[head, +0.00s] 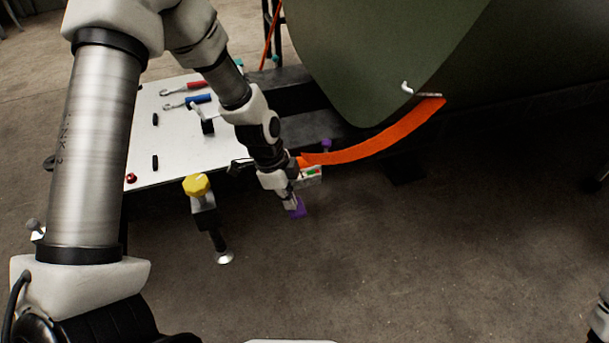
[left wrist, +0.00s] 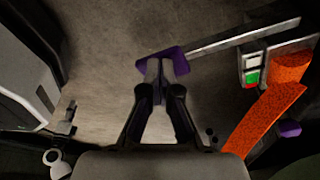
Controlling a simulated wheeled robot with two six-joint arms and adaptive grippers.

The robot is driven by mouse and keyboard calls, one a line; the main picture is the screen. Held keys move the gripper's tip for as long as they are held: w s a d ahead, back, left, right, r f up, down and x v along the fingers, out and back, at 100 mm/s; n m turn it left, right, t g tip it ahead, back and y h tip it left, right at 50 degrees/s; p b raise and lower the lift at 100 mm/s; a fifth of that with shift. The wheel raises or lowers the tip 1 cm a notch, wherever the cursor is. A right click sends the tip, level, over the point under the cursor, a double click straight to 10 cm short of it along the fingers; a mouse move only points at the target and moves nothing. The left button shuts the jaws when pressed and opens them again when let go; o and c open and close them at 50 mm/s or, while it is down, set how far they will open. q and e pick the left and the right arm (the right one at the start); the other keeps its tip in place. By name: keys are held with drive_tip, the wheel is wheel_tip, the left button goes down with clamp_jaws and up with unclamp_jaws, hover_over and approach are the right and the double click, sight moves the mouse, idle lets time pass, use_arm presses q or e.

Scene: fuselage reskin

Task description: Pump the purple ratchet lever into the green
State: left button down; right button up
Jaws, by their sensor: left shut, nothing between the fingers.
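My left gripper (head: 293,203) is shut with nothing between its fingers. Its fingertips, seen in the left wrist view (left wrist: 160,70), are at the purple grip (left wrist: 172,53) of the ratchet lever and overlap it; I cannot tell whether they touch. The purple grip also shows below the gripper in the head view (head: 299,211). A grey lever bar (left wrist: 240,38) runs from the grip to the upper right. A small indicator (left wrist: 252,68) with white, green and red bands sits beside the orange strap (left wrist: 262,118). I cannot read a pointer on it.
The orange strap (head: 385,137) curves up along the green fuselage skin (head: 375,50). Another purple part (head: 326,143) sits by the strap's lower end. A white table (head: 170,135) with tools and a yellow-knobbed stand (head: 197,186) are to the left. The floor in front is clear.

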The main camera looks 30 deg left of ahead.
use_arm(q)
drive_tip(key=shift+w+a+f+b, duration=0.1)
drive_tip(key=shift+a+f+b, duration=0.05)
drive_tip(key=shift+f+b, duration=1.3)
use_arm(e)
drive_tip(key=shift+f, duration=1.35)
use_arm(q)
drive_tip(key=shift+f, duration=0.4)
use_arm(e)
drive_tip(key=shift+w, duration=0.3)
use_arm(q)
drive_tip(key=shift+r+p, duration=0.75)
drive_tip(key=shift+p, duration=0.2)
drive_tip(key=r+p, duration=0.2)
drive_tip(key=r, duration=0.1)
drive_tip(key=r+p, duration=0.3)
drive_tip(key=d+r+p, duration=0.1)
drive_tip(key=r+p, duration=0.1)
drive_tip(key=r, duration=0.1)
drive_tip(key=shift+s+r, duration=0.15)
drive_tip(key=shift+s, duration=0.25)
use_arm(e)
wheel_tip(320, 180, up, 9)
drive_tip(key=s, duration=0.1)
drive_tip(key=shift+s+f, duration=0.15)
drive_tip(key=shift+f, duration=0.05)
